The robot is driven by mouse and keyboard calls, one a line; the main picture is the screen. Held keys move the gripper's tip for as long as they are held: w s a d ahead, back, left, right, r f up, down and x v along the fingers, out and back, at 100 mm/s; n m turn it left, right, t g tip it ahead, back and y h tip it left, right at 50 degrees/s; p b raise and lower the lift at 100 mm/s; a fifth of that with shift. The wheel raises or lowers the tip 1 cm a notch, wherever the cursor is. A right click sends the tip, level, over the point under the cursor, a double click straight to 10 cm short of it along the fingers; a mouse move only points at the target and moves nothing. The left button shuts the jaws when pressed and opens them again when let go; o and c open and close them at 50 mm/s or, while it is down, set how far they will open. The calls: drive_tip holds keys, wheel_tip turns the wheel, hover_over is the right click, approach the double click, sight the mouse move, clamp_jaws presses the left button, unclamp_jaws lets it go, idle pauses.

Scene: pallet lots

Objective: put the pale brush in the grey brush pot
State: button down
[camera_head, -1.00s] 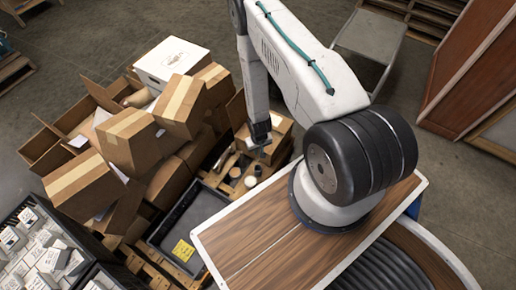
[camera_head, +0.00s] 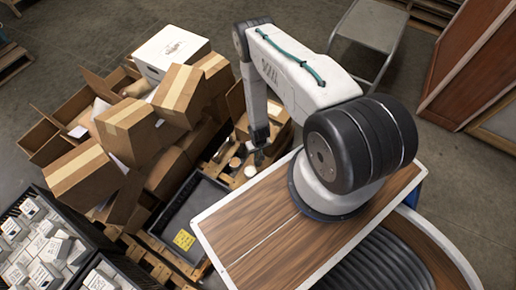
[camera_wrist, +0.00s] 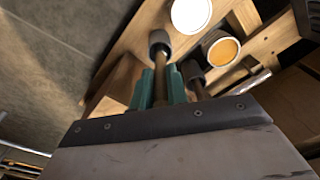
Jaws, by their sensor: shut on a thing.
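My gripper (camera_wrist: 160,88) has green fingers shut on a brown wooden handle with a blunt grey-brown end, which I take for the pale brush (camera_wrist: 159,42). In the head view my gripper (camera_head: 257,156) is small and low over the pallet, beside round-topped containers, and the held brush cannot be made out. I cannot tell whether this is the grey brush pot. A second, darker handle-like shape (camera_wrist: 195,75) stands close right of the fingers.
A white round-topped container (camera_wrist: 190,13) is near the orange one. Stacked cardboard boxes (camera_head: 130,130) crowd the pallet's left side. A black tray (camera_head: 190,215) with a yellow label lies in front. Crates of small white boxes (camera_head: 40,240) stand at lower left.

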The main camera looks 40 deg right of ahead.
drive_tip(key=shift+f, duration=0.95)
drive_tip(key=c, duration=1.3)
unclamp_jaws()
drive_tip(key=shift+s, duration=0.1)
drive_tip(key=shift+s, duration=0.15)
drive_tip(key=shift+s+a, duration=0.1)
